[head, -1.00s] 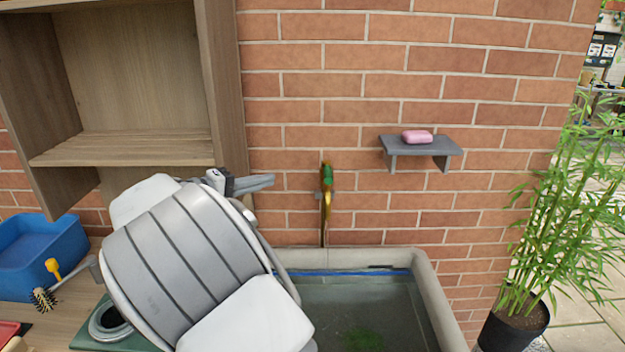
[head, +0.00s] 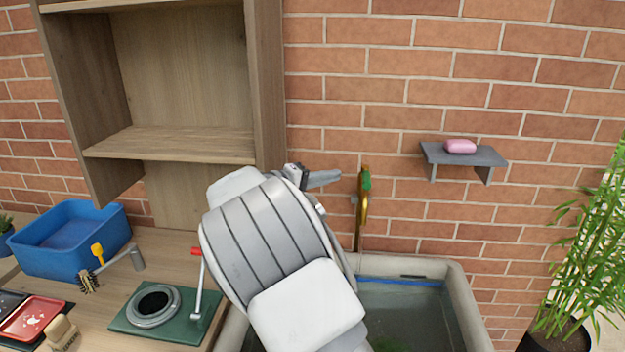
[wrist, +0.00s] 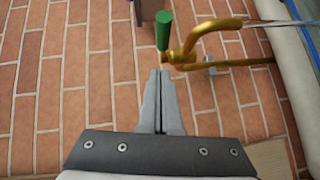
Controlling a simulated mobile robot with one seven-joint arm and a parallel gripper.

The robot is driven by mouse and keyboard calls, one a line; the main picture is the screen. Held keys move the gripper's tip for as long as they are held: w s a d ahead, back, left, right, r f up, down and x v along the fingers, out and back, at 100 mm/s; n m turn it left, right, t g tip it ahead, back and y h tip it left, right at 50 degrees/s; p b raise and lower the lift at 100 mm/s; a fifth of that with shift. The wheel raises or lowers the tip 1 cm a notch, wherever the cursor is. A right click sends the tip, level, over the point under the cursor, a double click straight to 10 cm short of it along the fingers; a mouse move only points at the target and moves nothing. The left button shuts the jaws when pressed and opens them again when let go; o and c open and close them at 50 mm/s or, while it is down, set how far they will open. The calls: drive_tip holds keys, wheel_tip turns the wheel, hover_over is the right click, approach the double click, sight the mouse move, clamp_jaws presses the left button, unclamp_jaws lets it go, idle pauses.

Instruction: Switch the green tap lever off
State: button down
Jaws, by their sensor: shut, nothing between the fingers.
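The brass tap (head: 363,208) stands out from the brick wall above the basin. Its green lever (head: 367,181) is near the tap's top. In the wrist view the green lever (wrist: 163,32) points away from my gripper, and the brass tap (wrist: 205,32) bends to the right. A thin pale stream (wrist: 280,23) seems to leave the spout. My gripper (head: 340,176) is shut and empty, just left of the tap in the head view. In the wrist view the fingertips (wrist: 161,72) are close to the lever's base; whether they touch cannot be told.
The basin (head: 462,300) holds water below the tap. A grey wall shelf (head: 490,158) with pink soap (head: 460,146) is to the right. A wooden cabinet (head: 265,90) is on the left. A blue bin (head: 70,262) and a green board (head: 125,325) sit on the counter.

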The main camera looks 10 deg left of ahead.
sight(366, 176)
drive_tip(key=d, duration=0.3)
drive_tip(key=d+f, duration=0.1)
drive_tip(key=shift+w+d, duration=0.35)
